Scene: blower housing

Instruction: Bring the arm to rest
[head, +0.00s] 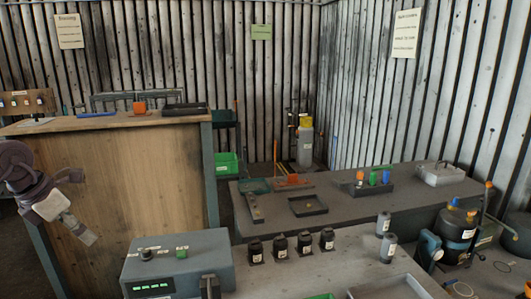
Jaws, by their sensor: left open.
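My left gripper (86,236) shows at the left of the head view, with its arm coming in from the left edge. It is open, and I see nothing between its fingers. It hangs in front of the wooden side panel of the tall bench (150,175), apart from the tables at the right. How far it is from the panel is hard to tell. My right gripper is not in view.
A grey control box (178,268) with a green display stands on the near table. A dark table (350,205) behind bears trays and coloured handles. A blue-grey device (430,245) and a dark drum (458,228) stand at the right.

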